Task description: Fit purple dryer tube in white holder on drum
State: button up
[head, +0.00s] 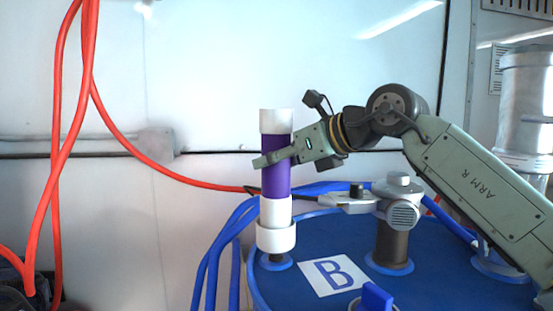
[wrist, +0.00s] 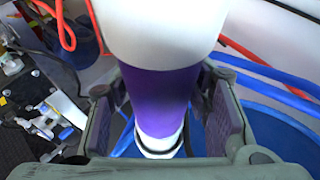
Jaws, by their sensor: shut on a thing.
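The dryer tube (head: 277,178) is purple with white ends and stands upright over the left part of the blue drum (head: 338,240). My gripper (head: 272,158) is shut around its upper purple part, coming from the right. In the wrist view the purple tube (wrist: 158,92) sits between the two finger pads of my gripper (wrist: 160,112). The white holder (head: 276,238) is a wide ring on a short dark stem at the drum's left edge. The tube's lower white end meets the holder's rim, in line with it. How deep it sits inside cannot be told.
A grey fitting (head: 398,212) on a brown post stands right of the holder, its arm reaching towards the tube. Blue hoses (head: 222,245) and red hoses (head: 62,150) run at the left.

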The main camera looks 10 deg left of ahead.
jog(key=shift+f+b, duration=0.45)
jog(key=shift+f, duration=0.15)
jog(key=o, duration=1.2)
jog(key=shift+o, duration=0.2)
jog(key=p+v, duration=0.3)
jog(key=v, duration=0.8)
jog(key=shift+r, duration=0.1)
